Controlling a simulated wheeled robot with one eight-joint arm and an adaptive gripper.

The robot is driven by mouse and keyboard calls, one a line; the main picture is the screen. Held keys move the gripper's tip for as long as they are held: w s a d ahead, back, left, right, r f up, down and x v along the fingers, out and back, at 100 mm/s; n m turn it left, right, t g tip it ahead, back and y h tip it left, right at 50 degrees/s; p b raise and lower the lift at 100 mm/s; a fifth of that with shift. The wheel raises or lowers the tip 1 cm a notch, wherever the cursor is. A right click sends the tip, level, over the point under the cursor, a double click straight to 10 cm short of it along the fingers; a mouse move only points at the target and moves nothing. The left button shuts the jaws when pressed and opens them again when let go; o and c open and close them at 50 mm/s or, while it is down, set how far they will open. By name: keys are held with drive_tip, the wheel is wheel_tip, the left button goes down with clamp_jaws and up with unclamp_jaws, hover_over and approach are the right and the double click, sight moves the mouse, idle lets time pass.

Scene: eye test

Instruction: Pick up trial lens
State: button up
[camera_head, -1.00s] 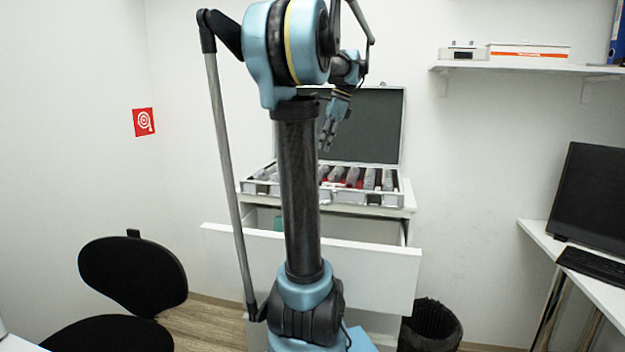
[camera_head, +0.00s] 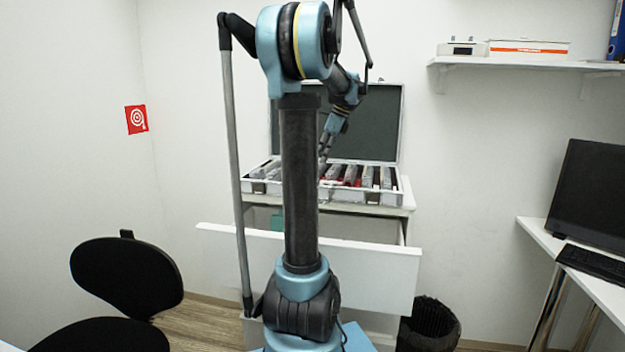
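An open trial lens case (camera_head: 378,198) stands on top of a white drawer cabinet (camera_head: 395,211), with its dark-lined lid (camera_head: 374,130) raised at the back. Rows of trial lenses (camera_head: 350,175) stand in it, some with red parts; single lenses are too small to tell apart. My gripper (camera_head: 323,165) points down over the middle of the case, at about the height of the lens tops. Whether it touches a lens cannot be told. Its fingers are small and partly beside my arm column, so their opening is unclear. My arm hides part of the case's left half.
The cabinet's upper drawer (camera_head: 372,278) is pulled out in front of the case. A black chair (camera_head: 125,275) stands at the left, a black bin (camera_head: 430,325) at the right. A desk with a monitor (camera_head: 592,200) is at the far right, under a wall shelf (camera_head: 520,64).

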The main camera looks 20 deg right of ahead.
drive_tip(key=shift+a+x, duration=0.15)
drive_tip(key=shift+x, duration=1.7)
drive_tip(key=shift+a+x, duration=0.15)
drive_tip(key=shift+x, duration=1.7)
drive_tip(key=shift+r, duration=0.15)
drive_tip(key=shift+c, duration=0.4)
clamp_jaws()
